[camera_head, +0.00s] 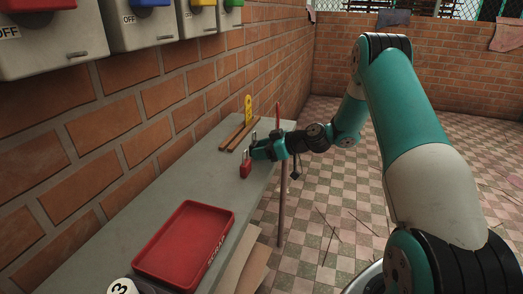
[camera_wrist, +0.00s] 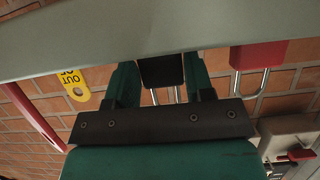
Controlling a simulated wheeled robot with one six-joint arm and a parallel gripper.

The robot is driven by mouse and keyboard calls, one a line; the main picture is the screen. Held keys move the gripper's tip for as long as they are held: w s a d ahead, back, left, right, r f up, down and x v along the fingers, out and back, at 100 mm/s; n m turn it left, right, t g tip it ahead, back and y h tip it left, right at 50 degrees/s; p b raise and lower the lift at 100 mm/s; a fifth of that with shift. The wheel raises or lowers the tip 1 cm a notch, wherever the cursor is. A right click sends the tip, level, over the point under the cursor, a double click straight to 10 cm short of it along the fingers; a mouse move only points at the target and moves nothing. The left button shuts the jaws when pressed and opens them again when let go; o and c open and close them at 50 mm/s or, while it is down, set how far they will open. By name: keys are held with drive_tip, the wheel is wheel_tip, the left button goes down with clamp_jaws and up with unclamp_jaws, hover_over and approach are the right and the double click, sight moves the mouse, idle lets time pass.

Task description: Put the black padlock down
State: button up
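The black padlock (camera_wrist: 160,71) shows in the wrist view between the two green fingers of my gripper (camera_wrist: 161,85), with its shackle toward the bottom of the picture. The fingers meet its sides, so my gripper is shut on it. In the head view my gripper (camera_head: 262,149) is low over the far end of the grey table (camera_head: 150,180); the padlock's body is hidden there by the fingers. In the wrist view the padlock overlaps the table's edge; I cannot tell whether it touches the top.
A red padlock (camera_head: 246,169) stands close beside my gripper and shows in the wrist view (camera_wrist: 259,54). A yellow tag (camera_head: 248,108), brown strips (camera_head: 238,134) and a red rod (camera_head: 278,116) are nearby. A red tray (camera_head: 184,244) lies nearer; bare table lies between. Switch boxes (camera_head: 140,28) hang on the wall.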

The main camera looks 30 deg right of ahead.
drive_tip(key=o, duration=0.4)
drive_tip(key=shift+c, duration=0.2)
